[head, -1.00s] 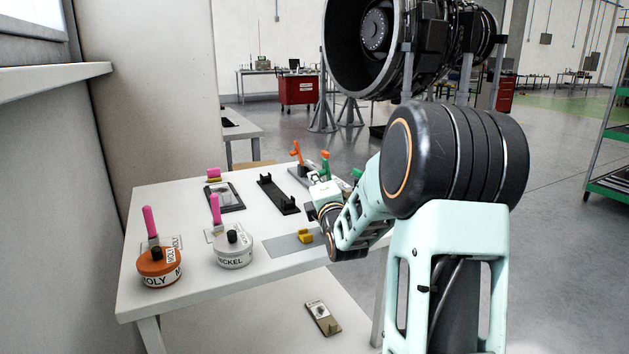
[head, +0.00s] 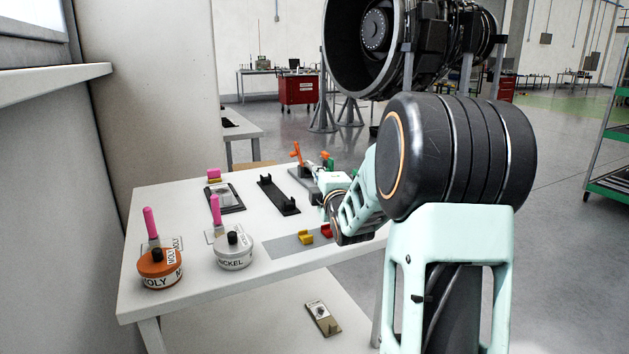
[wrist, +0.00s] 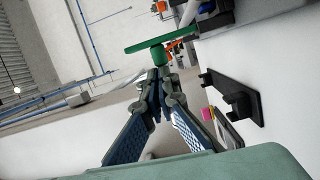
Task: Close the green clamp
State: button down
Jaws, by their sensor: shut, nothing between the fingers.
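The green clamp (wrist: 160,42) shows in the wrist view as a long green handle bar on a short green stem, just beyond my fingertips. In the head view only a small green part of the clamp (head: 329,166) shows behind my wrist; its base is mostly hidden. My gripper (wrist: 158,82) is shut and empty, with its fingertips close to the green stem; I cannot tell whether they touch it. In the head view my fingers are largely hidden by my wrist. An orange clamp (head: 297,154) stands upright to the left of the green one.
A black bracket (head: 278,195) lies on the white table (head: 190,290). Nearer are a yellow block (head: 306,237) and a red block (head: 326,230) on a grey mat (head: 285,246). An orange tin (head: 160,270) and a white tin (head: 234,252) stand at the left front.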

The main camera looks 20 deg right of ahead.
jog(key=d+m+y+p, duration=0.1)
jog(key=d+m+p, duration=0.1)
jog(key=m+p, duration=0.2)
jog(key=d+r+m+g+y+p, duration=0.1)
jog(key=d+m+p, duration=0.2)
jog(key=p, duration=0.4)
jog(key=d+m+g+y+p, duration=0.1)
jog(key=d+m+p, duration=0.1)
jog(key=m+p, duration=0.2)
jog(key=shift+w+d+r+m+p, duration=0.1)
jog(key=shift+d+r+m+p, duration=0.25)
jog(key=shift+p, duration=0.7)
jog(key=shift+d+f+m+y+p, duration=0.5)
jog(key=shift+d+f+m+p, duration=0.15)
jog(key=shift+m+p, duration=0.4)
jog(key=shift+w+d+f, duration=0.1)
jog(key=shift+d+f, duration=0.05)
jog(key=shift+f, duration=0.15)
jog(key=shift+d+f, duration=0.1)
